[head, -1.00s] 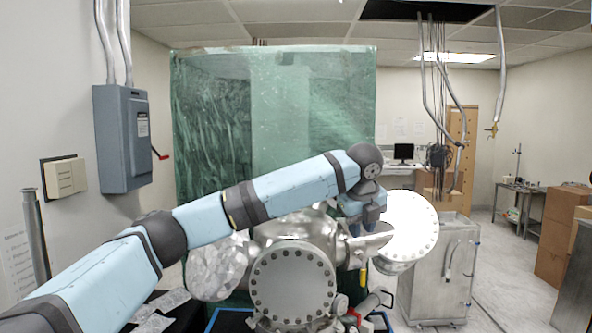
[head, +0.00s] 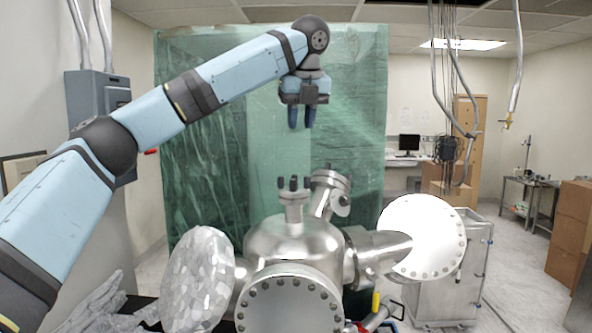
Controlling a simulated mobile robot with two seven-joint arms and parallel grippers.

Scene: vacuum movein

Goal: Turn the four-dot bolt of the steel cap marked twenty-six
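The steel vacuum chamber (head: 293,243) stands low in the middle of the head view. It carries a front round cap (head: 288,308) ringed with bolts, cut off by the bottom edge, and a bright white round cap (head: 422,235) with bolts on the right. A small top port (head: 293,202) has a few dark upright bolts (head: 293,184). I cannot read a number twenty-six or a four-dot mark on any part. My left gripper (head: 302,120) points down above the top port, well clear of it. Its two dark fingers are apart with nothing between them. My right gripper does not show.
A foil-wrapped round part (head: 198,280) sits left of the chamber. A second, tilted port (head: 328,190) rises beside the top port. A green translucent curtain (head: 215,130) hangs behind. A metal cabinet (head: 455,285) stands at the right, with open floor (head: 515,270) beyond.

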